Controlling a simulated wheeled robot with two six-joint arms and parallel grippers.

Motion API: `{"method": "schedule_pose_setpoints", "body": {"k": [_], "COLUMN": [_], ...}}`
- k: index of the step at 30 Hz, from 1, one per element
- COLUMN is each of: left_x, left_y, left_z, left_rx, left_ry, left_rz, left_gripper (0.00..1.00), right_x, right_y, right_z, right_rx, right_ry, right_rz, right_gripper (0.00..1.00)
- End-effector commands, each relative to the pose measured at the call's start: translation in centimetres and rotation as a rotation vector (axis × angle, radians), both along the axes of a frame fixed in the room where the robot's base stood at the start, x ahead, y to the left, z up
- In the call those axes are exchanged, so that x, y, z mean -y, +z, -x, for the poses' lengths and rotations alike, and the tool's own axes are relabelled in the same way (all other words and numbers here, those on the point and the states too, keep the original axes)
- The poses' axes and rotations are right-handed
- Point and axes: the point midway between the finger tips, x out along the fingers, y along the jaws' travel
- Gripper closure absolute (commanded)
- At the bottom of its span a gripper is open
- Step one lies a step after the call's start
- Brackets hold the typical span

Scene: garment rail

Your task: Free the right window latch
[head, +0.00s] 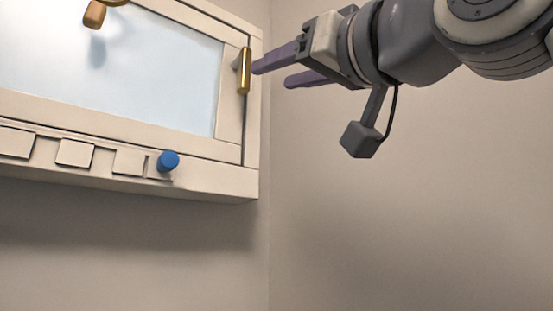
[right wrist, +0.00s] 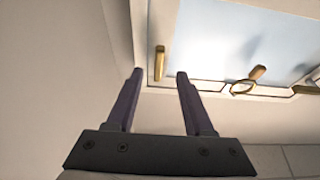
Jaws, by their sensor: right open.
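The right window latch (head: 243,72) is a slim upright gold bar on the right side of the cream window frame (head: 180,118). It also shows in the right wrist view (right wrist: 159,63), in line with the gap between my fingertips. My right gripper (head: 271,76) comes in from the right with two purple fingers, open and empty. In the head view its upper fingertip appears close beside the latch; whether they touch is unclear. In the right wrist view both fingertips (right wrist: 160,73) stand apart with nothing between them. My left gripper is out of view.
The pane is pale blue. A blue knob (head: 168,161) sits on the lower ledge. Another gold piece (right wrist: 306,89) is at the frame's far side. Space below the window is clear.

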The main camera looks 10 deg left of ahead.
Motion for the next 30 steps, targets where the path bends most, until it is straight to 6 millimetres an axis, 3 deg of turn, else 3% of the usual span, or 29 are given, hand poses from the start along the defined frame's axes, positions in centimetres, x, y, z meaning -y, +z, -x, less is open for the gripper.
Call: {"method": "schedule_pose_setpoints", "body": {"k": [8,18,30], "left_x": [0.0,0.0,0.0], "left_y": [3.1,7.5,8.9], "left_z": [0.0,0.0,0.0], "left_rx": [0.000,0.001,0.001], "left_ry": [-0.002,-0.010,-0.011], "left_rz": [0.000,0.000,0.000], "left_gripper": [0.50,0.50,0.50], "right_x": [-1.1,-4.7,-6.6], "right_y": [2.0,3.8,4.5], "right_z": [-1.2,-4.7,-6.5], "right_rx": [0.006,0.006,0.009], "right_ry": [0.000,0.000,0.001], "right_rz": [-0.008,-0.007,-0.010], "right_gripper": [0.47,0.47,0.47]}}
